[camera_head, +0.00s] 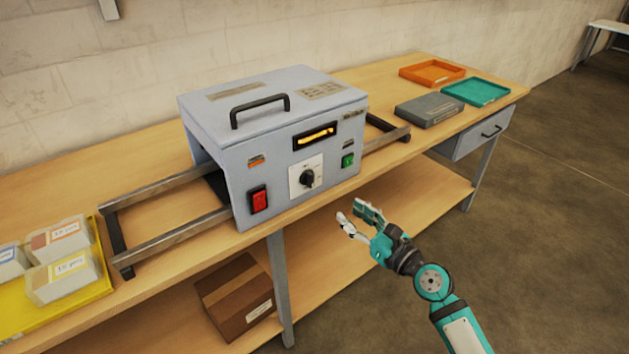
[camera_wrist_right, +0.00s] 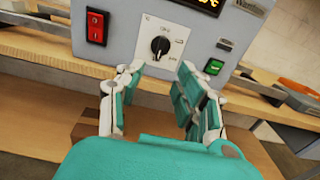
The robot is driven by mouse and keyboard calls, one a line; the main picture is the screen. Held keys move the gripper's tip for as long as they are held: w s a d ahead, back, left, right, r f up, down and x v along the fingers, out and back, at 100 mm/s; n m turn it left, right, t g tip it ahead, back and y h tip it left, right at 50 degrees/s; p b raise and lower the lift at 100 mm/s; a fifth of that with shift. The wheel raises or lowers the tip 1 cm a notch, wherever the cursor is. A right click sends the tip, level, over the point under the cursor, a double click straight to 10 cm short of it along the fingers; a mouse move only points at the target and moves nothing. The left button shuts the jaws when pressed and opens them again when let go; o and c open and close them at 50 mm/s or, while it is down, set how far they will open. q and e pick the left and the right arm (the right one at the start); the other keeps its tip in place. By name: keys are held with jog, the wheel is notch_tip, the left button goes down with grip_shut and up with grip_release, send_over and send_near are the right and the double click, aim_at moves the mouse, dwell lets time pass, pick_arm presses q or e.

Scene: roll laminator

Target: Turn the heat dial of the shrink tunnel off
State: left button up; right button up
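The shrink tunnel (camera_head: 235,140) is a grey box with a black top handle, standing on the wooden bench. Its heat dial (camera_head: 307,178) is a black knob on a white plate at the middle of the front panel. The dial also shows in the right wrist view (camera_wrist_right: 160,45), beyond the fingers. An orange glow shows in the display window (camera_head: 316,136) above it. My right gripper (camera_head: 356,216) is open and empty, in front of the panel and below right of the dial, apart from it. My left gripper is not in view.
A red switch (camera_head: 259,199) and a green button (camera_head: 347,160) flank the dial. Metal rails (camera_head: 170,238) stick out on both sides. A grey case (camera_head: 429,109), orange tray (camera_head: 432,64) and teal tray (camera_head: 475,101) are at right; bins (camera_head: 62,277) at left. A cardboard box (camera_head: 235,300) sits below.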

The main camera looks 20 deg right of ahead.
aim_at(313, 181)
jog(key=x, duration=1.4)
jog(key=shift+w+d+f, duration=0.1)
jog(key=shift+w+f, duration=0.05)
jog(key=shift+w, duration=0.1)
grip_shut()
